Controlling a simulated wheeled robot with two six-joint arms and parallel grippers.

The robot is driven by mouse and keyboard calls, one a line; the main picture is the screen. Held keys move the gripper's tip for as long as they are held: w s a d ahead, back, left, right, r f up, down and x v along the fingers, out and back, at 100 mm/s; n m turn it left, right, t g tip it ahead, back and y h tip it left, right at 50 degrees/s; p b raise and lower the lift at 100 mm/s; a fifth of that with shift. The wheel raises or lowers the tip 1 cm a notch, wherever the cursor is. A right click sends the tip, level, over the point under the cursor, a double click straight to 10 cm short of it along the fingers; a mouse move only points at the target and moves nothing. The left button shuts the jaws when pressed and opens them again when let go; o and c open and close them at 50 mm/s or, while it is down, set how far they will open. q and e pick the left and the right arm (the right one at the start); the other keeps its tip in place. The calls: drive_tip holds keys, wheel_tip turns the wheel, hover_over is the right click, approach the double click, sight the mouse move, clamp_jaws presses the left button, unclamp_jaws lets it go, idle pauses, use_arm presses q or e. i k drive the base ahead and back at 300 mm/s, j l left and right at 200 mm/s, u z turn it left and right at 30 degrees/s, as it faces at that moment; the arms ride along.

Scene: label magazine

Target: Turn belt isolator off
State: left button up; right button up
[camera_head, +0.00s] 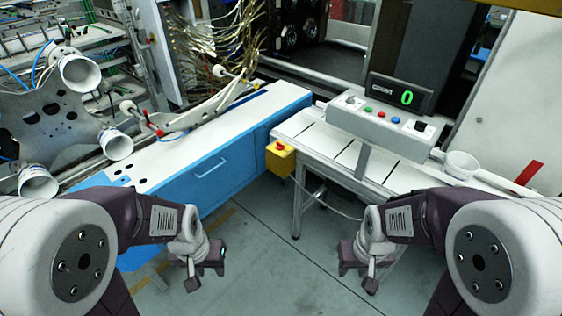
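A yellow box with a red knob (280,158) is mounted at the near left end of the white slatted table; it resembles a switch, but its label and position cannot be read. A grey control box (380,128) above that table carries coloured buttons and a black rotary knob (420,126). Which of these is the belt isolator is not marked legibly. My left gripper (203,279) hangs low over the floor, left of and nearer than the yellow box. My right gripper (360,272) hangs low to its right. Both are apart from every object, and their finger gaps are unclear.
A blue-and-white cabinet (215,172) runs along the left. The white slatted table (320,142) is at the right, with a white cup-like roll (461,165) on it. The grey floor (275,265) between my arms is clear.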

sight(280, 146)
drive_tip(key=i+u, duration=0.2)
drive_tip(key=i, duration=0.75)
drive_tip(key=i+l+u, duration=0.15)
drive_tip(key=i, duration=0.75)
